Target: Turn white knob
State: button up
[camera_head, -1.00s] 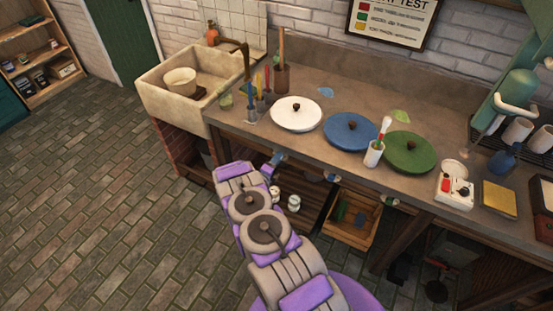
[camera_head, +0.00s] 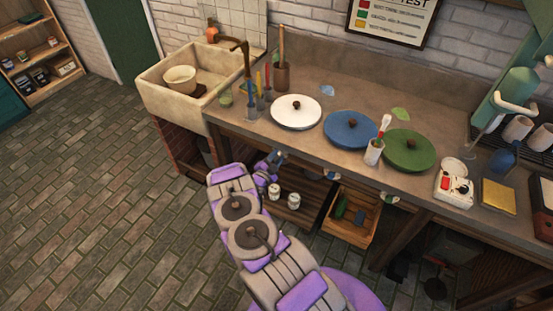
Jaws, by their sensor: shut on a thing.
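The white plate (camera_head: 296,112) with a dark centre knob lies on the workbench. The blue plate (camera_head: 350,130) and the green plate (camera_head: 409,151) lie to its right. My gripper (camera_head: 276,158) is at the bench's front edge, below the white plate. It is small in view and shut on the white knob there, which it mostly hides. Similar small knobs show on the front edge below the blue plate (camera_head: 332,175) and below the green plate (camera_head: 390,198).
A sink (camera_head: 160,100) stands left of the bench (camera_head: 330,105). Two white jars sit on the lower shelf behind my arm, and a wooden crate (camera_head: 350,238) is under the bench. A white cup with a brush (camera_head: 374,152) stands between the blue and green plates. The floor to the left is clear.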

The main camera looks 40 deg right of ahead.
jog(key=n, duration=0.8)
jog(key=shift+f+n+b, duration=0.2)
jog(key=shift+n+b, duration=0.15)
jog(key=shift+n, duration=0.05)
jog(key=shift+r, duration=0.1)
jog(key=o, duration=1.1)
jog(key=shift+c, duration=0.2)
jog(key=shift+a, duration=0.1)
jog(key=p+v, duration=0.2)
jog(key=v, duration=1.5)
jog(key=shift+a, duration=0.2)
jog(key=shift+w, duration=0.15)
